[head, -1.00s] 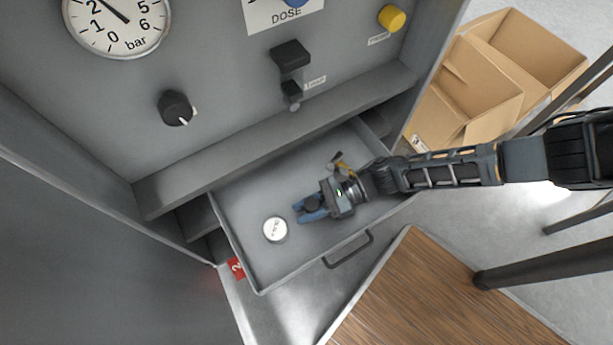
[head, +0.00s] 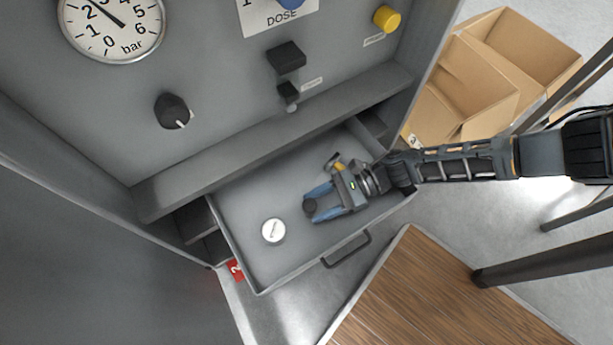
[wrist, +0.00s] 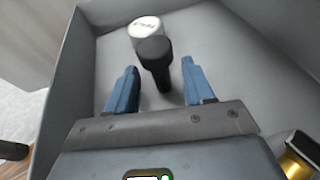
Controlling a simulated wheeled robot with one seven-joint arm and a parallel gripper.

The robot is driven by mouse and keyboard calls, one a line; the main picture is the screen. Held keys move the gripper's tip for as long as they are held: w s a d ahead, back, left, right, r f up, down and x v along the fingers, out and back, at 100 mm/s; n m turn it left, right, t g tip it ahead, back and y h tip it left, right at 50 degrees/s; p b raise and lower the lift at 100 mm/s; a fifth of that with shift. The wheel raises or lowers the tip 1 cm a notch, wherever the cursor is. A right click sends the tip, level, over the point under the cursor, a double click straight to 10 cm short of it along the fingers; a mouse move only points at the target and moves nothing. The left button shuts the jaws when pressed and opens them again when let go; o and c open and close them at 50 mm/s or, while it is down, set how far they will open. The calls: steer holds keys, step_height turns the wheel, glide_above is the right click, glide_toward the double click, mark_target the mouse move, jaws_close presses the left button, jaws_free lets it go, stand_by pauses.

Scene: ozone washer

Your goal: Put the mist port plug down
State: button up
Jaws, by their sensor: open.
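The black plug, which I take for the mist port plug (head: 310,206), is in the open grey drawer (head: 262,277). In the wrist view the plug (wrist: 155,62) has a round black head and a narrower stem. My gripper (head: 319,204) is open inside the drawer, reaching in from the right. In the wrist view its two blue fingers (wrist: 160,72) stand apart on either side of the plug, with a visible gap on both sides. Whether the plug's lower end touches the drawer floor is hard to tell.
A round white-topped piece (head: 273,230) sits in the drawer just beyond the plug. A brass-coloured piece (head: 338,163) lies near the drawer's back, close to my gripper. The panel ledge (head: 270,140) overhangs the back. The drawer's front left floor is clear.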

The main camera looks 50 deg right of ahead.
steer(key=v, duration=0.8)
